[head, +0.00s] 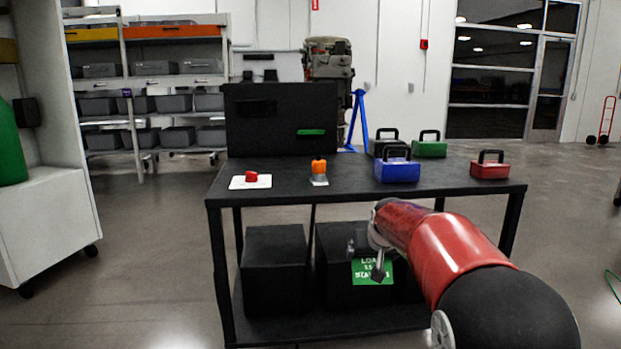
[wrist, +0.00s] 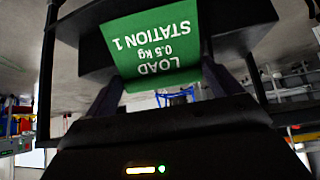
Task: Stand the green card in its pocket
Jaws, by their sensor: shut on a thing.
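The green card (head: 372,276) reads "LOAD STATION 1" and hangs in front of the table's lower part in the head view. My gripper (head: 377,262) is shut on it. In the wrist view the card (wrist: 158,45) fills the upper middle, its text upside down, with "0.5 kg" readable. A black upright panel (head: 280,94) stands at the table's back left. It bears a green strip (head: 311,132) at its lower right and a dark slot-like shape (head: 256,107) at its upper left. I cannot tell which of these is the card's pocket. The card is well apart from the panel.
On the black table (head: 340,186) stand a red piece on a white plate (head: 264,182), an orange piece (head: 319,167), and blue (head: 397,170), red (head: 490,170), green (head: 430,149) and black handled boxes. Black bins (head: 273,262) fill the lower shelf. The tabletop before the panel is mostly clear.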

